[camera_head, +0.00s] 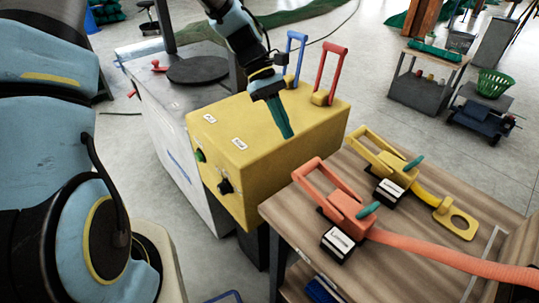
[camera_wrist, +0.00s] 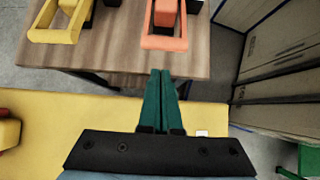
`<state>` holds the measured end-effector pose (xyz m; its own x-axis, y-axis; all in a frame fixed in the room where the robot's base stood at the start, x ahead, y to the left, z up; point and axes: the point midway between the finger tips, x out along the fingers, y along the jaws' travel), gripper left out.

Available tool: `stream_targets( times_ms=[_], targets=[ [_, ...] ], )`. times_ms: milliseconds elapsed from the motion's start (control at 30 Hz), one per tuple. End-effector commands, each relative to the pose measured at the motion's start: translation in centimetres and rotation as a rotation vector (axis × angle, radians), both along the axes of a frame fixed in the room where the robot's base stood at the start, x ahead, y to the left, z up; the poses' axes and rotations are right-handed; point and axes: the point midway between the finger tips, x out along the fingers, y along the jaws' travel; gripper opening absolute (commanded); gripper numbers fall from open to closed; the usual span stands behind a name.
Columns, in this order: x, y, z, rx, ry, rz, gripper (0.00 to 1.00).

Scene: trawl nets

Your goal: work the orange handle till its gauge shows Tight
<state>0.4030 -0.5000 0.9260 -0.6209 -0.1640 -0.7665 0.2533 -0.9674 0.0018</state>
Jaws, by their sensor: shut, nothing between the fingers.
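The orange handle (camera_head: 318,180) is a looped lever on an orange unit at the near left of the wooden table. It tilts up toward the left. A black box with a white gauge face (camera_head: 338,241) sits at the unit's front; its lettering is too small to read surely. The handle's loop also shows at the top of the wrist view (camera_wrist: 164,40). My gripper (camera_head: 288,134), with green fingers, is shut and empty above the yellow cabinet, left of and apart from the handle. Its closed fingers show in the wrist view (camera_wrist: 160,75).
A yellow handle (camera_head: 370,144) with its own gauge stands behind on the wooden table (camera_head: 420,245). An orange hose (camera_head: 450,256) runs right from the orange unit. The yellow cabinet (camera_head: 270,150) carries upright red (camera_head: 330,70) and blue (camera_head: 294,55) levers.

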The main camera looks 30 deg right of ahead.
Motion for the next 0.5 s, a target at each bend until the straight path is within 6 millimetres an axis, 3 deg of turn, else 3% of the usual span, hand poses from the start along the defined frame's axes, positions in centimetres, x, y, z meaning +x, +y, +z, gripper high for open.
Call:
stream_targets(
  times_ms=[500],
  targets=[
    [-0.93,-0.3,-0.85,0.002,0.008,-0.001,0.0]
  ],
)
